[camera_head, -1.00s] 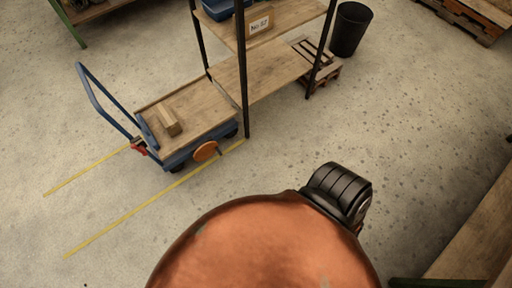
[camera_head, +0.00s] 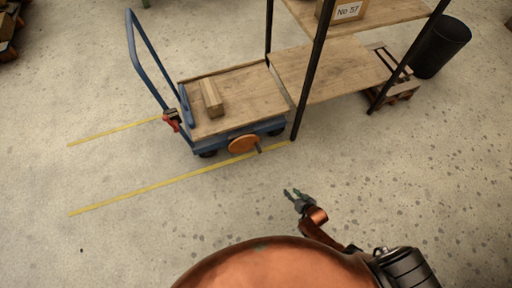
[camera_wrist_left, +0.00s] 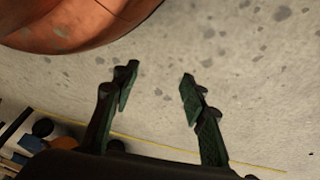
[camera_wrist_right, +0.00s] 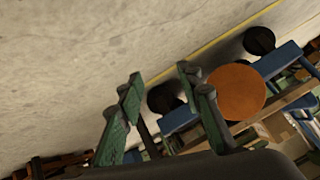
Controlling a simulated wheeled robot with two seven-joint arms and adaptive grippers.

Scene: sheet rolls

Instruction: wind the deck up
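A blue lift trolley stands between two yellow floor lines, with a wooden deck (camera_head: 245,97) and a bent blue push handle (camera_head: 146,65). An orange disc crank wheel (camera_head: 244,144) with a short peg sits on its near side. The wheel also shows in the right wrist view (camera_wrist_right: 236,93), beyond the fingers. My right gripper (camera_head: 294,193) is open and empty over the floor, apart from the wheel and nearer to me. The left wrist view shows my left gripper (camera_wrist_left: 158,88) open and empty above bare floor; it is not in the head view.
A wooden block (camera_head: 211,98) lies on the deck. A shelf rack (camera_head: 333,72) with a box labelled No 57 (camera_head: 345,11) stands right of the trolley. A pallet (camera_head: 394,88) and black bin (camera_head: 440,47) are behind it. The floor in front is clear.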

